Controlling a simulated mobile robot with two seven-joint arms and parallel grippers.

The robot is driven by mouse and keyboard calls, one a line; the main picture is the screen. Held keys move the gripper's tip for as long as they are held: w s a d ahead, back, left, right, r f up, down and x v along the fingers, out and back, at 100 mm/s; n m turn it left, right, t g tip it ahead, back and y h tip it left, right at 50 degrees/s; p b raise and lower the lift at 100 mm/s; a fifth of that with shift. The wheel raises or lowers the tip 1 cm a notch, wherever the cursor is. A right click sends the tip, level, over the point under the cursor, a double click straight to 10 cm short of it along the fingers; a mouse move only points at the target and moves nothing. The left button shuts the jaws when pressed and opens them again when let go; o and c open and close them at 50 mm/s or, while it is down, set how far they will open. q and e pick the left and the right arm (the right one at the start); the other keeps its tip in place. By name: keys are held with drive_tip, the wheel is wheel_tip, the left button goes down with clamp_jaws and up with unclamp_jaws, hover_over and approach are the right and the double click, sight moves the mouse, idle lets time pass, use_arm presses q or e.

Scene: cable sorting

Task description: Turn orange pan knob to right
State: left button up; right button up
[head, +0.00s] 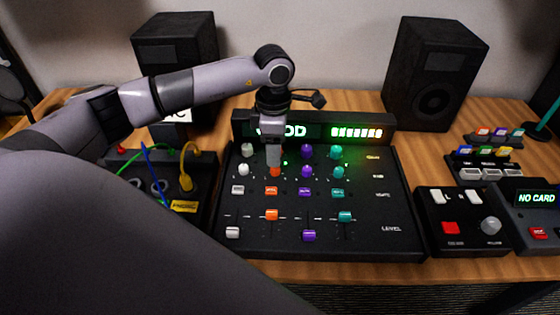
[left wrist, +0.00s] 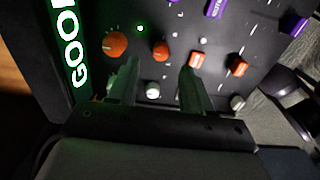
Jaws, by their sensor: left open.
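The orange pan knob (head: 275,172) is the lower orange knob on the black mixer (head: 395,215), in the column second from the left. In the left wrist view the small round orange knob (left wrist: 160,50) shows just beyond and between the two fingertips. My left gripper (head: 274,160) points down over the orange column, with its fingers right above the knob. In the left wrist view the left gripper (left wrist: 159,68) is open, with nothing between its fingers. I cannot tell whether the fingertips touch the knob. My right gripper is out of view.
A larger orange knob (left wrist: 115,44) lies close by on the display side. White knobs (head: 243,169) and purple knobs (head: 306,171) flank the column. Orange button (head: 271,191) and orange fader (head: 271,215) are nearer. Cables (head: 187,165) stand left; speakers (head: 435,75) stand behind.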

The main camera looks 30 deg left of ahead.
sight(275, 170)
use_arm(q)
wheel_tip(275, 170, down, 5)
drive_tip(key=shift+f, duration=0.1)
idle(0.3)
clamp_jaws()
